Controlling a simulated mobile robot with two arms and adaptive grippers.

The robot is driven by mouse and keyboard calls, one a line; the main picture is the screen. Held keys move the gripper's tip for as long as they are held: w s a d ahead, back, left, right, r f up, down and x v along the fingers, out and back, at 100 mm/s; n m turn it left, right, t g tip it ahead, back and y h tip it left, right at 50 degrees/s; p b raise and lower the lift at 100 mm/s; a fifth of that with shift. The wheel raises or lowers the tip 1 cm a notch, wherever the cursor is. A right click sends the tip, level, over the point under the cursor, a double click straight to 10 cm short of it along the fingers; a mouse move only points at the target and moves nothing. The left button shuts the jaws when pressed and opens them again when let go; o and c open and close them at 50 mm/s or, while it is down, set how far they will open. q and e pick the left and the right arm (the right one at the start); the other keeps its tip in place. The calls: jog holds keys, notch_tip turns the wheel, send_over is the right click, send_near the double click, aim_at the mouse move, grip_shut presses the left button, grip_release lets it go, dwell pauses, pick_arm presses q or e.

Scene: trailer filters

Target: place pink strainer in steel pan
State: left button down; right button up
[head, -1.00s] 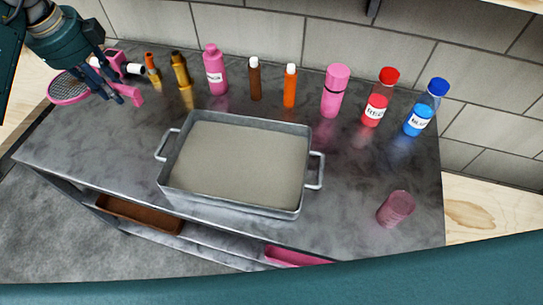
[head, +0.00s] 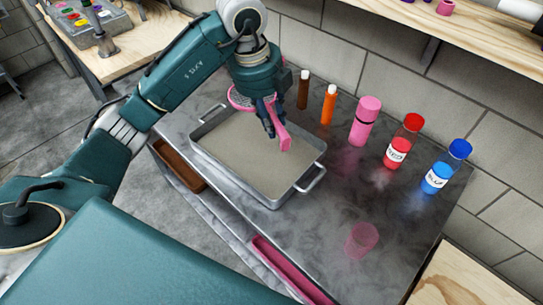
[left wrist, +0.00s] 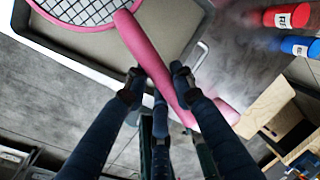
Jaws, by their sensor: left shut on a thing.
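The pink strainer has a round mesh (head: 238,98) and a pink handle (head: 284,137). My left gripper (head: 271,122) is shut on its handle and holds it over the back part of the steel pan (head: 235,150). The arm hides part of the strainer in the head view. The left wrist view shows the handle (left wrist: 148,52) running between the fingers (left wrist: 157,80), with the mesh (left wrist: 82,8) over the pan floor (left wrist: 110,43). I cannot tell the exact height above the pan. My right gripper is not in view.
Brown (head: 303,90), orange (head: 328,104), pink (head: 364,122), red (head: 402,142) and blue (head: 446,168) bottles stand along the back of the counter. A translucent pink cup (head: 361,240) stands at the front right. The counter between pan and cup is clear.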

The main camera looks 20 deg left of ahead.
pick_arm(q)
jog(key=p, duration=0.2)
send_over(273, 173)
jog(key=f, duration=1.2)
jog(key=shift+s+a+f, duration=0.25)
jog(key=shift+s+f, duration=0.05)
jog(key=shift+w+f, duration=0.1)
jog(key=shift+f, duration=0.55)
notch_tip(273, 173, down, 3)
jog(key=shift+f+p, duration=0.2)
jog(key=shift+p, duration=0.1)
jog(key=shift+f, duration=0.3)
jog(key=shift+f, duration=0.2)
jog(key=c, duration=1.5)
grip_release()
jog(key=shift+o, duration=0.2)
